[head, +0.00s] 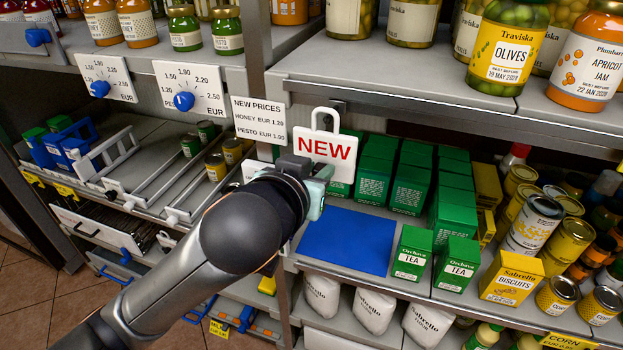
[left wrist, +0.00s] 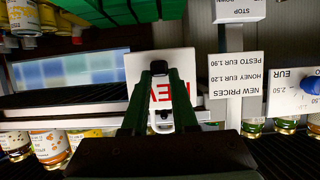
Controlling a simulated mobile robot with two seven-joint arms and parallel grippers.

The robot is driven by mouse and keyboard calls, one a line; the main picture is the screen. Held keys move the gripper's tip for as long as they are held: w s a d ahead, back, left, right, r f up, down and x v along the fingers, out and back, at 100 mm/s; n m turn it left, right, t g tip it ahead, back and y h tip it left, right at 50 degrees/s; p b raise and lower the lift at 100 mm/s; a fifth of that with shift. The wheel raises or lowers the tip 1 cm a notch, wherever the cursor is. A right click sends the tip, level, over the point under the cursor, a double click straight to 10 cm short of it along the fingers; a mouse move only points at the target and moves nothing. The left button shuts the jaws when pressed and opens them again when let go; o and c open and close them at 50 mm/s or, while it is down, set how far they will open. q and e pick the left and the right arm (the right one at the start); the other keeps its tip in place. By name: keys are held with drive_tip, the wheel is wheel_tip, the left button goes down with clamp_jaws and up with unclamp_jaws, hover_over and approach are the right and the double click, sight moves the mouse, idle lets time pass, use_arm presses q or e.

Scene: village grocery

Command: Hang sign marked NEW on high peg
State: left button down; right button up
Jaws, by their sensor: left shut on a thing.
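The white sign with red NEW lettering (head: 327,152) is held upright, its open loop handle at the top, in front of the shelves. My left gripper (head: 316,182) is shut on its lower left part. In the left wrist view, which is upside down, the sign (left wrist: 140,66) shows behind the fingers of my left gripper (left wrist: 163,78), which cover part of its lettering. My right gripper is not in view.
A NEW PRICES card (head: 259,120) is on the shelf post, left of the sign. Jars (head: 507,45) stand on the upper shelf; green tea boxes (head: 412,252) and a bare blue mat (head: 346,240) are below.

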sight(322, 164)
use_arm(q)
drive_tip(key=shift+w+d+f+b, duration=0.1)
drive_tip(key=shift+w+d+b, duration=0.1)
drive_tip(key=shift+w, duration=0.4)
drive_tip(key=shift+w+d+b, duration=0.1)
drive_tip(key=shift+w+d, duration=0.1)
drive_tip(key=shift+w, duration=0.4)
drive_tip(key=shift+w+d+f, duration=0.2)
drive_tip(key=shift+w+f, duration=0.2)
drive_tip(key=shift+w, duration=0.15)
drive_tip(key=c, duration=0.6)
unclamp_jaws()
